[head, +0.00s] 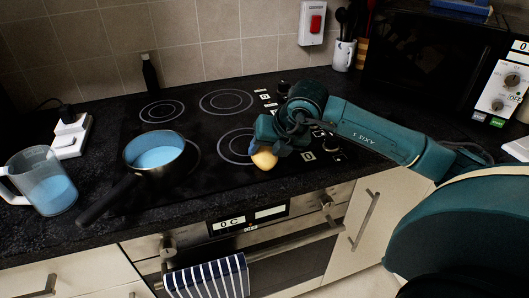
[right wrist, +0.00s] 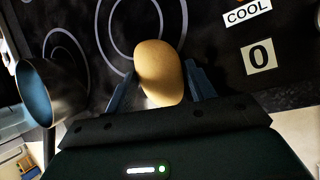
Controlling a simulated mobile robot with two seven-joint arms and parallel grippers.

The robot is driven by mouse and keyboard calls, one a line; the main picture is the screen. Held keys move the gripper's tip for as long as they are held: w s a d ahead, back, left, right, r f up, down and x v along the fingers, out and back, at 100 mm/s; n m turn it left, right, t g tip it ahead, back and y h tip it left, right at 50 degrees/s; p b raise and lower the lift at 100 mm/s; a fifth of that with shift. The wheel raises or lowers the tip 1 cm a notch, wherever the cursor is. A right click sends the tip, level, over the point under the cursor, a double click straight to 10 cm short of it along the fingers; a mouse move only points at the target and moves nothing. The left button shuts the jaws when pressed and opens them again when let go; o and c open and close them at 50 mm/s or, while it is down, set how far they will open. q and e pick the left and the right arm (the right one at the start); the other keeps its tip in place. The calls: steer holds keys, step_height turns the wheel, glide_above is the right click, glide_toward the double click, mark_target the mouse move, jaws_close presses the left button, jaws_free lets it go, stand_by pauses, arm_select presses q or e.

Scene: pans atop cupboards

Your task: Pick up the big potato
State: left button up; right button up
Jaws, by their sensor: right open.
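The big potato (head: 264,159) is yellow-brown and smooth, near the front of the black hob. In the right wrist view the potato (right wrist: 160,72) lies between the two fingers of my right gripper (right wrist: 160,88), with its far end beyond the fingertips. My right gripper (head: 266,150) is open around the potato, one finger on either side. I cannot tell whether either finger touches it. The gripper hides part of the potato in the head view. My left gripper is not in view.
A dark saucepan (head: 133,172) with blue contents stands on the hob (head: 205,135), left of my right gripper. A measuring jug (head: 23,193) stands at the far left. A black bottle (head: 150,74) stands behind. A striped towel (head: 208,280) hangs on the oven front.

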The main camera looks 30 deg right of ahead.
steer(key=shift+f, duration=0.1)
steer(key=c, duration=0.8)
